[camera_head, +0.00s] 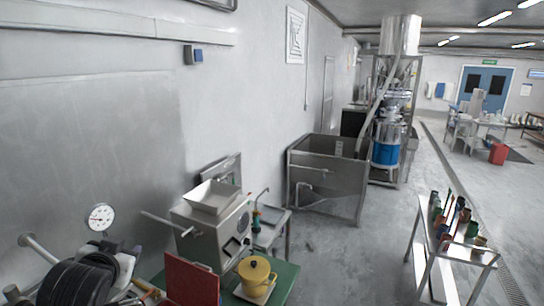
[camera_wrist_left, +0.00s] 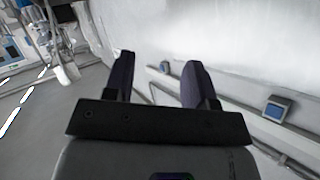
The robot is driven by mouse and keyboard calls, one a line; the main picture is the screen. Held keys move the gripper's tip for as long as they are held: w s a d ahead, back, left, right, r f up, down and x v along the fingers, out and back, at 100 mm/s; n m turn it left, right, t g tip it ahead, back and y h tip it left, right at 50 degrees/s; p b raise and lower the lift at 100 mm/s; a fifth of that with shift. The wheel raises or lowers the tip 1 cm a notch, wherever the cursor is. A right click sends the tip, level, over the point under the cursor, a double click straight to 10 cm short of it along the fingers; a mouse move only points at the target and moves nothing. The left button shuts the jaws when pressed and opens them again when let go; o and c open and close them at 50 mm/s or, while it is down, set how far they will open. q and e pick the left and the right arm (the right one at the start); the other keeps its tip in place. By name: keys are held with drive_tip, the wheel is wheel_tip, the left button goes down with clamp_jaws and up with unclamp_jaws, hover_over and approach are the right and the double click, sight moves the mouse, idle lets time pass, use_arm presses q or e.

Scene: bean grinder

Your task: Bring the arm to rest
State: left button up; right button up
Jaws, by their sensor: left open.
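My left gripper (camera_wrist_left: 160,72) shows in the left wrist view with its two dark fingers spread apart. Nothing is between the fingers. Past them are the pale wall and a blue-faced wall switch (camera_wrist_left: 278,109); the picture is strongly tilted. In the head view, dark rounded parts that seem to be my left arm fill the bottom left corner, and its fingertips cannot be made out there. The steel grinder (camera_head: 213,232) with its square hopper (camera_head: 212,196) stands to the right of those parts. My right gripper is in neither view.
A yellow pot (camera_head: 255,271) stands beside a red panel (camera_head: 191,281) on the green-topped table (camera_head: 286,275). A round gauge (camera_head: 100,217) is close to the dark parts. A shelf rack (camera_head: 450,250) with jars stands right. The floor between is clear.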

use_arm(q)
drive_tip(key=s+d+f+g+h+p, duration=0.1)
drive_tip(key=s+d+f+g, duration=0.2)
drive_tip(key=s+f, duration=0.8)
drive_tip(key=s+d+f+g+h+p, duration=0.1)
drive_tip(key=s+d+f, duration=0.4)
drive_tip(key=s+f, duration=0.6)
drive_tip(key=s+d+f+g+h+p, duration=0.2)
drive_tip(key=s+d+f+g+p, duration=0.1)
drive_tip(key=s+f, duration=0.8)
drive_tip(key=s+d+g, duration=0.1)
drive_tip(key=s+g, duration=0.1)
drive_tip(key=s, duration=0.3)
drive_tip(key=shift+s+m, duration=0.3)
drive_tip(key=shift+m, duration=0.1)
